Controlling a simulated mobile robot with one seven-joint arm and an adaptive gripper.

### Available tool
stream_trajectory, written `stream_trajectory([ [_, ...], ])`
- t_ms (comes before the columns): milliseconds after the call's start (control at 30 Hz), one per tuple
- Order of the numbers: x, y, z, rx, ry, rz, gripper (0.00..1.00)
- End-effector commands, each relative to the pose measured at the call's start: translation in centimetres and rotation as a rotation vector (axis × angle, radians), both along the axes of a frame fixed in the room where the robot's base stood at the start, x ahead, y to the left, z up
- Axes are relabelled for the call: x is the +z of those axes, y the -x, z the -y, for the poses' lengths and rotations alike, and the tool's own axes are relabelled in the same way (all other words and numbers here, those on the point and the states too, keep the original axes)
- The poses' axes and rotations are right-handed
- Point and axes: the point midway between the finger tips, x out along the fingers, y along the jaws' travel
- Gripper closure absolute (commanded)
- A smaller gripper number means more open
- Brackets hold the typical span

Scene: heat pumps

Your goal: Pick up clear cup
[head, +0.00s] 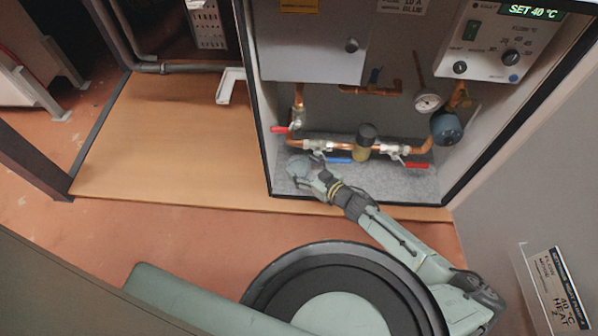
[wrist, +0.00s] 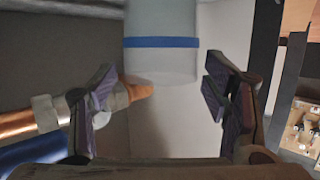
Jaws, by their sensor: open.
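The clear cup (head: 298,167) is on the grey speckled floor of the open cabinet, at its front left below the pipes. In the wrist view, the clear cup (wrist: 160,58) is translucent with a blue band, and its upper part is cut off by the frame edge. My gripper (head: 314,178) is at the cup's right side in the head view. In the wrist view, my gripper (wrist: 160,95) is open, with one finger on each side of the cup's line and visible gaps to both. Whether the cup is fully between the fingertips is hard to tell.
Copper pipes (head: 340,145) with a red-handled valve (head: 279,129), a blue handle (head: 338,160) and another red handle (head: 416,165) run close above my gripper. In the wrist view, a copper pipe (wrist: 18,124) is close to the left finger. A wooden board (head: 150,140) lies left of the cabinet.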

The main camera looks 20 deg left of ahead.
Motion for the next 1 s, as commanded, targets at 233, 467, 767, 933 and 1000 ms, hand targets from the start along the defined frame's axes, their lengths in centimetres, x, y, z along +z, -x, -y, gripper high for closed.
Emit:
stream_trajectory([
  [233,-1.0,-1.5,-3.2,0.004,-0.001,-0.001,0.31],
  [467,-1.5,-2.7,-4.9,0.0,0.0,0.0,0.31],
  [767,-1.5,-2.7,-5.0,0.0,0.0,0.0,0.36],
  [933,-1.5,-2.7,-4.9,0.0,0.0,0.0,0.47],
  [1000,-1.5,-2.7,-4.9,0.0,0.0,0.0,0.52],
])
